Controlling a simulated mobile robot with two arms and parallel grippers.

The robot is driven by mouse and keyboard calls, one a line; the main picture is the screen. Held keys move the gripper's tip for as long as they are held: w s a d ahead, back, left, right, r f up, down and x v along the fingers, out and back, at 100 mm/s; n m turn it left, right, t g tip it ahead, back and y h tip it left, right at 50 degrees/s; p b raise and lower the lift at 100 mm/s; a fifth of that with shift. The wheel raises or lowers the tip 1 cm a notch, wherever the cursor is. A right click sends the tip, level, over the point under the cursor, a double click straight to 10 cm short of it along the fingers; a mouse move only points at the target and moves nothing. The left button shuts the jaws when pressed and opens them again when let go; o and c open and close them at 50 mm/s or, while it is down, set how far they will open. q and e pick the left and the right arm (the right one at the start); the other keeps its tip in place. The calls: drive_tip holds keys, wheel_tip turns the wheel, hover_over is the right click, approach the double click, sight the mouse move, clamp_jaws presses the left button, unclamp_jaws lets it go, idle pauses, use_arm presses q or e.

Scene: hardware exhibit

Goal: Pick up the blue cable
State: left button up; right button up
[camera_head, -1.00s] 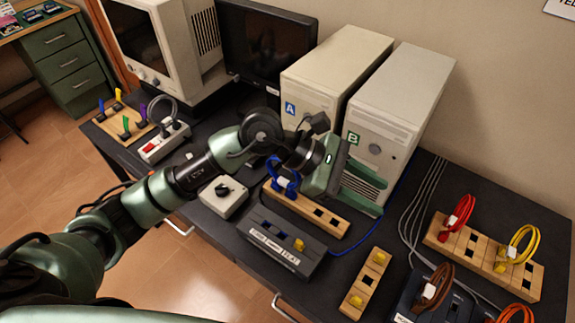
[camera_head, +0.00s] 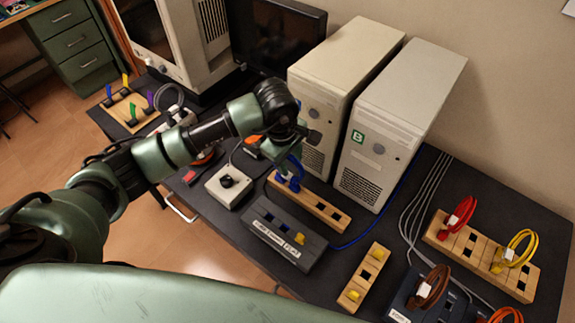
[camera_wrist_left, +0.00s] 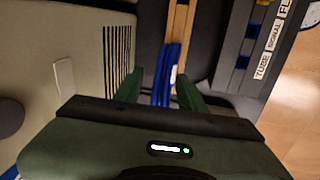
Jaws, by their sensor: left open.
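The blue cable (camera_head: 294,176) stands looped at the left end of a wooden socket block (camera_head: 322,208), in front of the computer tower on the left. My left gripper (camera_head: 284,158) is right above and behind the cable, with its fingers pointing down. In the left wrist view the blue cable (camera_wrist_left: 165,78) shows as upright strands between the two green fingers (camera_wrist_left: 161,92), which are open and apart on either side of it. The wooden block (camera_wrist_left: 180,35) lies behind it there. My right gripper is not in view.
Two beige computer towers (camera_head: 405,115) stand close behind the cable. A dark grey switch box (camera_head: 284,233) lies in front of the block, and a white box with a black knob (camera_head: 229,184) is to the left. Red (camera_head: 459,217) and yellow (camera_head: 515,250) cables stand at the right.

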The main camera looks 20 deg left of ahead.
use_arm(q)
drive_tip(key=shift+d+f, duration=0.1)
drive_tip(key=shift+f, duration=0.35)
drive_tip(key=shift+c, duration=0.3)
clamp_jaws()
drive_tip(key=shift+w+r, duration=0.1)
drive_tip(key=shift+r, duration=0.1)
